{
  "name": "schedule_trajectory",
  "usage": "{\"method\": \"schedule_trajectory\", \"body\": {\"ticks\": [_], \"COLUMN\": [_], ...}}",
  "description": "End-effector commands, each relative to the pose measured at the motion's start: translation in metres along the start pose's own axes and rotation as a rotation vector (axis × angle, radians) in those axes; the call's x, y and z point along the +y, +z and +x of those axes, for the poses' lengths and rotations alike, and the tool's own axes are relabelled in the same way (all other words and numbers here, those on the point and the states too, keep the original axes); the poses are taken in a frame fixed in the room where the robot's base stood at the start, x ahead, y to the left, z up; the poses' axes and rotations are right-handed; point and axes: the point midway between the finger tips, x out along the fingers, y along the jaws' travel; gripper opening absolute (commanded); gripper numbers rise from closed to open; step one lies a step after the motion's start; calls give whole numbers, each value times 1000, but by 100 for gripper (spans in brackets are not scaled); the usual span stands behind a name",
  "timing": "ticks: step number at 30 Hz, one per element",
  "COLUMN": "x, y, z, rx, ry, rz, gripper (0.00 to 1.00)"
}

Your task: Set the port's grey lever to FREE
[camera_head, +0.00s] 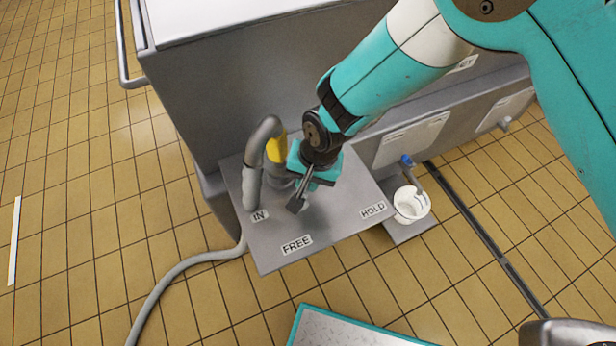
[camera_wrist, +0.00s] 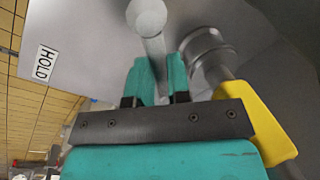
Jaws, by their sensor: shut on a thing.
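The port's grey lever (camera_wrist: 154,46) shows in the wrist view as a light grey bar with a round end, passing between my fingertips. My gripper (camera_wrist: 157,82) is shut on it; in the head view my gripper (camera_head: 312,176) is over the middle of the grey shelf (camera_head: 262,243). A dark grey piece sticks out below the gripper, towards the FREE label (camera_head: 297,244). The HOLD label (camera_head: 373,209) is at the shelf's right corner and the IN label (camera_head: 260,216) at its left. The lever's pivot is hard to make out.
A grey bent hose (camera_head: 263,145) with a yellow handle (camera_head: 275,150) stands close left of my gripper; the yellow handle is also at right in the wrist view (camera_wrist: 262,125). A white bucket (camera_head: 411,204) stands right of the shelf. The tiled floor in front is partly clear.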

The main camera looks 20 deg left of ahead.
Motion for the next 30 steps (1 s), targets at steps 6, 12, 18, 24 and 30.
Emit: {"method": "schedule_trajectory", "body": {"ticks": [6, 12, 18, 24, 30], "x": [0, 0, 0, 0, 0], "y": [0, 0, 0, 0, -1], "z": [1, 1, 0, -4, -35], "rx": [0, 0, 0, 1, 3], "ry": [-2, -2, -2, -2, -4], "rz": [9, 9, 7, 7, 7], "gripper": [0, 31, 43, 43, 43]}}
